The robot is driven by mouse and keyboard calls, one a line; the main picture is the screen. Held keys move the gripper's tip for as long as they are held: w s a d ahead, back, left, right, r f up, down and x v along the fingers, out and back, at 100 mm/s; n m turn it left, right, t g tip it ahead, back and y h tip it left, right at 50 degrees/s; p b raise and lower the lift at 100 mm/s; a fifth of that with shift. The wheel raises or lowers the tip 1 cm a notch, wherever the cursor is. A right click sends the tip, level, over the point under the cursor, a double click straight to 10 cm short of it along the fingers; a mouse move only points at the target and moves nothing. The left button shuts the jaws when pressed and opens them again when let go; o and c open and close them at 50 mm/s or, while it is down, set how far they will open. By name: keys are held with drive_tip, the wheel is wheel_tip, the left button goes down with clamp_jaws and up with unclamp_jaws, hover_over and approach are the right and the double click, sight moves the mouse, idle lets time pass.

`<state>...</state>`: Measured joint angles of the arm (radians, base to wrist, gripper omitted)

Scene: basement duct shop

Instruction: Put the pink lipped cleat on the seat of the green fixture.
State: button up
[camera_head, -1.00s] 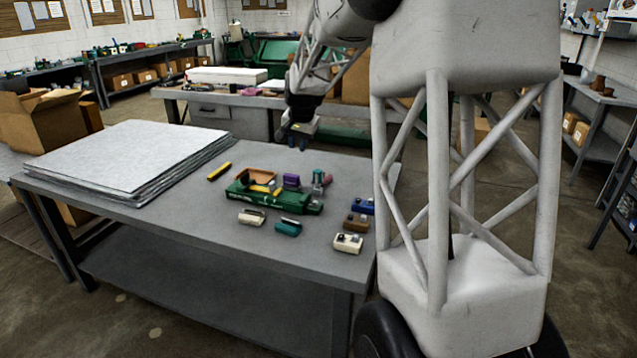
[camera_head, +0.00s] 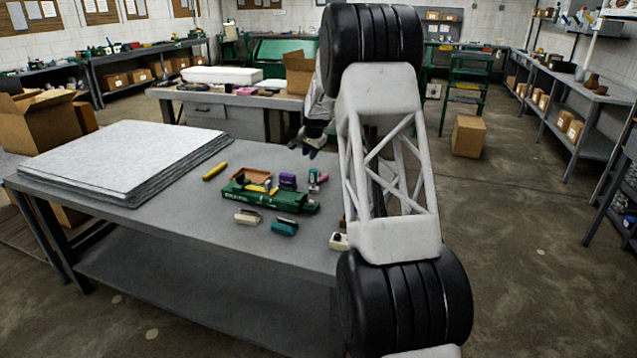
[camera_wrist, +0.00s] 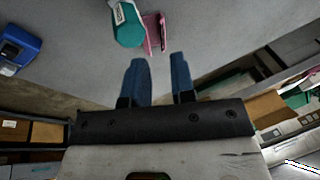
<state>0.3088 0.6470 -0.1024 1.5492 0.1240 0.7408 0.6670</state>
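The pink lipped cleat (camera_head: 323,177) stands on the table beside a teal-green piece (camera_head: 314,174), behind the right end of the green fixture. In the wrist view the cleat (camera_wrist: 154,34) is upright, just beyond my fingertips, close against the teal piece (camera_wrist: 127,25); I cannot tell if they touch. My gripper (camera_head: 311,151) is above the table behind the cleat. The wrist view shows its two blue fingers (camera_wrist: 160,62) apart with nothing between them. The green fixture (camera_head: 262,199) lies mid-table; its seat is too small to make out.
A purple block (camera_head: 287,181), an orange-brown tray (camera_head: 252,176) and a yellow tool (camera_head: 214,172) are around the fixture. Cream (camera_head: 247,217) and teal (camera_head: 285,227) blocks lie in front. A blue block (camera_wrist: 18,46) shows in the wrist view. Stacked sheets (camera_head: 125,160) cover the table's left.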

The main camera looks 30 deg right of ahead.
drive_tip(key=w+d+f+m, duration=0.1)
drive_tip(key=w+d+f, duration=0.4)
drive_tip(key=f, duration=0.1)
drive_tip(key=shift+d+f, duration=0.15)
drive_tip(key=shift+f, duration=0.2)
drive_tip(key=shift+x, duration=1.3)
drive_tip(key=shift+x, duration=2.6)
drive_tip(key=shift+d, duration=0.15)
